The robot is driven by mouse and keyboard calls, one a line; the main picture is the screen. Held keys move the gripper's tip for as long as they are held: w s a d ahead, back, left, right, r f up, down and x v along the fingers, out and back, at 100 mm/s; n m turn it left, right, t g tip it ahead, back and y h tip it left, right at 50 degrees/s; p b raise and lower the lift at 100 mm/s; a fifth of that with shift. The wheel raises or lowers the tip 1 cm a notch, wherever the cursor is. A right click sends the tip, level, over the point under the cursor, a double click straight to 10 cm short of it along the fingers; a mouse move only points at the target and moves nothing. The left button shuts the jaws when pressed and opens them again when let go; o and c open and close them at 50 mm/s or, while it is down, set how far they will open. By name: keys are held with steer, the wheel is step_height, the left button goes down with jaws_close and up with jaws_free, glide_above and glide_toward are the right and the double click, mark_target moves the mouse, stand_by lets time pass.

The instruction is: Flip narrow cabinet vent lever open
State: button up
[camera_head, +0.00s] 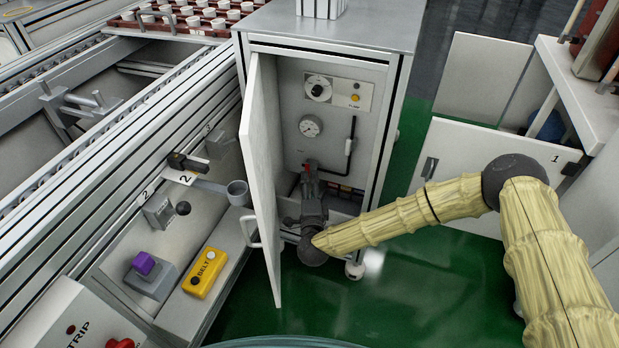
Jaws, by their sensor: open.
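The narrow grey cabinet (386,98) stands in the middle of the head view with its door (263,165) swung open to the left. On its inner panel a black bent lever or rod (351,145) runs roughly upright, right of a round gauge (310,126). I cannot tell for sure that this is the vent lever. My gripper (311,172) is inside the cabinet, below the gauge and to the left of the black rod. Its jaws are open, small and dark in the picture.
The open door stands close on my gripper's left. A dial (318,88) and a yellow knob (355,98) sit higher on the panel. A conveyor with a yellow BELT box (205,272) is at left. Green floor (400,290) is clear in front.

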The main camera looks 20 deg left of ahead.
steer(key=v, duration=0.6)
steer(key=shift+s+d, duration=0.1)
steer(key=shift+s, duration=0.1)
steer(key=s+d+f+n+g, duration=0.9)
steer(key=s+d+f, duration=0.5)
steer(key=s+f, duration=0.15)
steer(key=s+d+n+g+h, duration=0.2)
steer(key=s+d+g+h, duration=0.15)
steer(key=s+d, duration=0.85)
steer(key=s+d+n+g+h, duration=0.3)
steer(key=s+d, duration=0.5)
steer(key=d, duration=0.8)
step_height(320, 180, up, 33)
steer(key=g+p, duration=0.1)
steer(key=p, duration=3.2)
steer(key=shift+s+d+r+m, duration=0.2)
steer(key=shift+s+r+m, duration=0.05)
steer(key=shift+s+m, duration=0.1)
